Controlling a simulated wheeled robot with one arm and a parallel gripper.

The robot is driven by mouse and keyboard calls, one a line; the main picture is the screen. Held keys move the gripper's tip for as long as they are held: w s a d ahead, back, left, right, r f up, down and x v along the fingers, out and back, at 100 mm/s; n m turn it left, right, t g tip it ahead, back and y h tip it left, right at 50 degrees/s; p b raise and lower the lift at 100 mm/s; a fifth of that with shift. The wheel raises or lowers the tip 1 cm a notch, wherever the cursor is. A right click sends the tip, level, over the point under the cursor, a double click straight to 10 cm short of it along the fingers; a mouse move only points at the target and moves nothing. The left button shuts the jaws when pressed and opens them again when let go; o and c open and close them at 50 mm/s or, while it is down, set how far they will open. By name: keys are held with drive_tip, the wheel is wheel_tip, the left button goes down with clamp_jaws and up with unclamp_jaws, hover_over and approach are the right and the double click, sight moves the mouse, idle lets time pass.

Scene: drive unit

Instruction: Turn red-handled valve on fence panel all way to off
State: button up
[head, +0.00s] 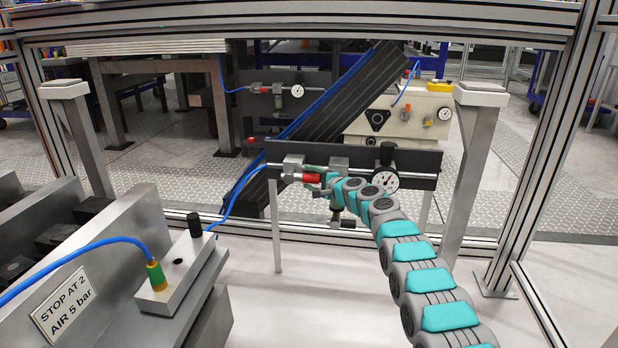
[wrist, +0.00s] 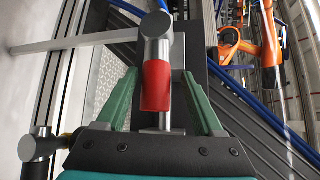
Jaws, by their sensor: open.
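The red-handled valve (head: 311,178) sits at the left end of the dark panel (head: 425,168) in the fence opening. In the head view its handle lies roughly level, pointing right toward my gripper (head: 317,181). In the wrist view the red handle (wrist: 157,86) runs from a silver pivot (wrist: 157,28) toward the palm. My open gripper (wrist: 158,76) has one green finger on each side of the handle, with a visible gap on both sides. My gripper partly hides the handle and valve in the head view.
A round gauge (head: 384,180) with a black knob is to the right on the panel, close to my arm. Silver pipe fittings (head: 345,218) hang below. A blue hose (head: 243,192) runs left from the valve. The grey fixture (head: 180,268) stands at front left.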

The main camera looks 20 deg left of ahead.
drive_tip(key=shift+w+a+f, duration=0.2)
drive_tip(key=shift+a+f, duration=0.15)
drive_tip(key=shift+c, duration=0.2)
clamp_jaws()
idle(0.5)
idle(0.8)
